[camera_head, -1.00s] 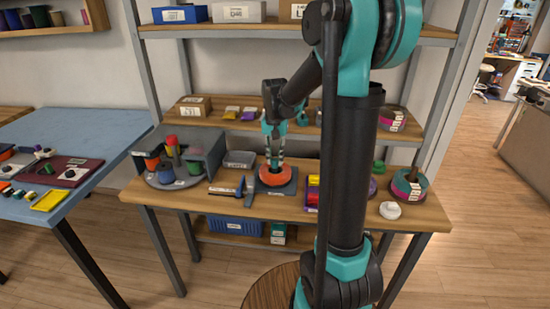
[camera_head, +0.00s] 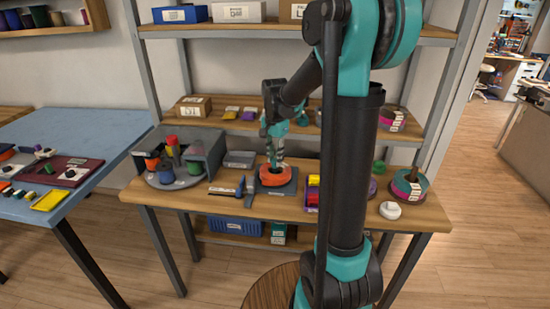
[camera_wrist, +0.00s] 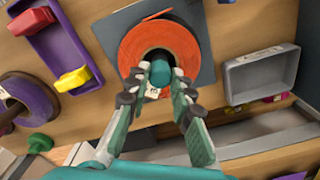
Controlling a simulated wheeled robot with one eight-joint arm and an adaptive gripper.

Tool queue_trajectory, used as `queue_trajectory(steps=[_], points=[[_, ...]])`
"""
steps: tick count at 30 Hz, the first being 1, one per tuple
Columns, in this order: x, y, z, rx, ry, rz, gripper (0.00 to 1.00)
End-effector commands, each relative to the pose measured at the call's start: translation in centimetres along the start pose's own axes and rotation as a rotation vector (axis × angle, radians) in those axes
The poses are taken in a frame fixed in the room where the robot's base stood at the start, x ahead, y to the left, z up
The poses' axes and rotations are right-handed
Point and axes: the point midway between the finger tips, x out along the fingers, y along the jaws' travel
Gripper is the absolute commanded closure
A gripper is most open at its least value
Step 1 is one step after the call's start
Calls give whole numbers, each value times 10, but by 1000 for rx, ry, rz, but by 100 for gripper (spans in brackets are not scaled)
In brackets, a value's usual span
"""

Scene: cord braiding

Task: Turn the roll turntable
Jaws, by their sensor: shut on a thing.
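My gripper (camera_wrist: 157,84) is over the middle of an orange roll (camera_wrist: 135,50). Its fingers are shut on a teal cylindrical piece (camera_wrist: 160,73) at the roll's centre. A small white label shows beside the left finger. The orange roll lies flat on a grey square plate (camera_wrist: 190,17), and in the head view the roll (camera_head: 276,182) sits mid-bench under my gripper (camera_head: 277,163). A round grey turntable (camera_head: 150,181) with several coloured rolls stands at the bench's left, partly inside a grey housing, apart from my gripper. The lower part of the teal piece is hidden.
A grey tray (camera_wrist: 260,76) lies right of the plate in the wrist view. A purple tray (camera_wrist: 62,48) with yellow and red pieces lies left, near a purple roll (camera_wrist: 22,95). A blue tool (camera_head: 240,187) lies left of the plate. Stacked rolls (camera_head: 408,188) stand at the bench's right.

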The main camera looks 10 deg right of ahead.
Motion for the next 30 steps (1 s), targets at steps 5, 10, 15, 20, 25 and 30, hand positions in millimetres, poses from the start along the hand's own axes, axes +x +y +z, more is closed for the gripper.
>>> queue_trajectory(steps=[5,10,15,20,25,30], points=[[0,-1,0,67,1,-1,100],[0,-1,0,112,1,-1,100],[0,-1,0,140,1,-1,100],[0,-1,0,153,1,-1,100],[0,-1,0,156,1,-1,100],[0,-1,0,155,1,-1,100]])
